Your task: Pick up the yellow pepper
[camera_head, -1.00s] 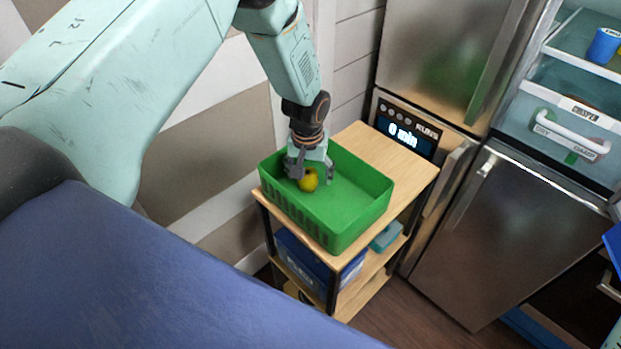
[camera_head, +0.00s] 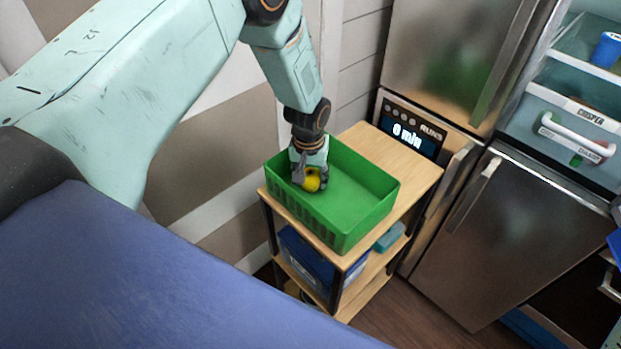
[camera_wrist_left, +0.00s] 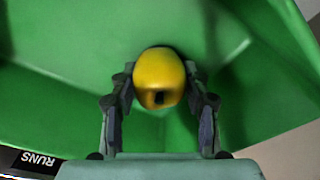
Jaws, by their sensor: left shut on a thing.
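The yellow pepper (camera_head: 312,182) is inside the green basket (camera_head: 368,212), toward its left end. My left gripper (camera_head: 307,180) reaches down into the basket from above and is shut on the pepper. In the left wrist view the pepper (camera_wrist_left: 159,78) sits between the two fingers, with the green basket (camera_wrist_left: 60,60) behind it. I cannot tell whether the pepper still touches the basket floor. My right gripper is not in view.
The basket stands on a wooden-topped cart (camera_head: 385,152) with blue boxes (camera_head: 308,255) on its lower shelf. A steel fridge (camera_head: 510,235) and an open compartment with a blue can (camera_head: 607,50) are at the right. The rest of the basket is empty.

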